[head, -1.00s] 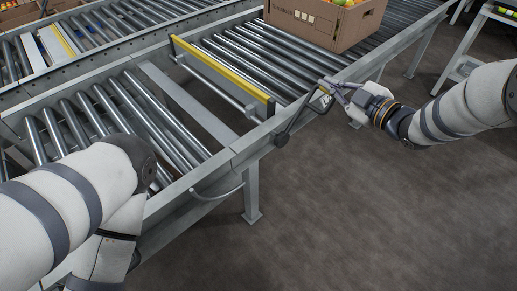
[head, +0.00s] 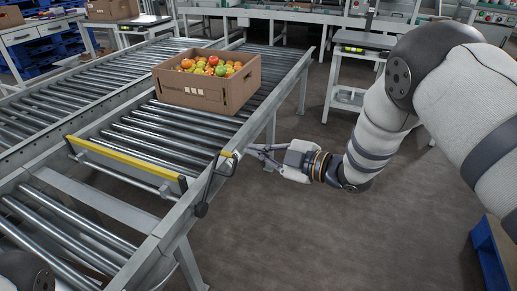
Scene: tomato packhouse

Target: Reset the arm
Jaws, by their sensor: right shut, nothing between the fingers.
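My right gripper (head: 254,151) is shut and empty, low beside the near side rail of the roller conveyor. Its fingertips point left, close to the dark bent lever (head: 208,185) on that rail; I cannot tell whether they touch it. My right arm reaches in from the right edge, bent at the elbow, over open floor. My left gripper is out of view; only a bit of my left arm shows at the bottom left corner.
A cardboard box (head: 190,96) of tomatoes stands on the conveyor (head: 150,128) behind a yellow stop bar (head: 125,158). A side stand (head: 346,97) stands behind my right arm. A blue pallet (head: 488,262) lies at the right edge. The middle floor is clear.

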